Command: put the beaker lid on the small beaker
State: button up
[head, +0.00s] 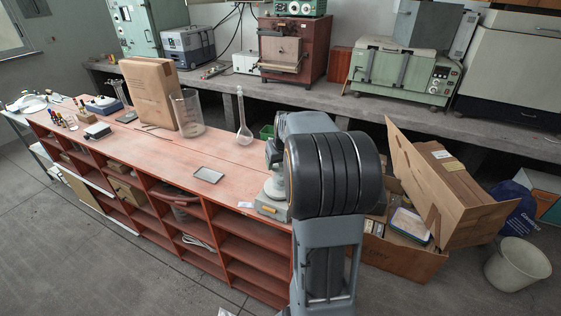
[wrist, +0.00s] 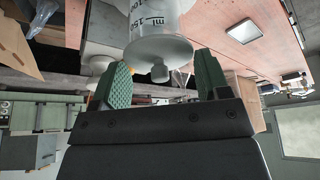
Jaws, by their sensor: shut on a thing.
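In the wrist view, my gripper (wrist: 161,64) has its green-padded fingers on both sides of the beaker lid (wrist: 150,50), shut on its rim. The lid is a pale round disc with a small knob facing my palm. The small beaker (wrist: 150,16), clear with dark printed markings, shows directly beyond the lid, in line with it. I cannot tell whether the lid touches or sits on the beaker's rim. In the head view my arm hides the gripper, lid and small beaker.
A grey tray (head: 208,175) lies on the reddish bench top (head: 130,160). A large beaker (head: 187,113), a flask (head: 242,120) and a brown package (head: 150,95) stand farther back. A grey-white device (head: 271,205) sits beside my arm. An open cardboard box (head: 400,258) stands on the right.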

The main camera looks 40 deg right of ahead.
jog(key=o, duration=1)
jog(key=shift+r, duration=0.1)
jog(key=shift+r+p, duration=2.45)
jog(key=shift+r, duration=1)
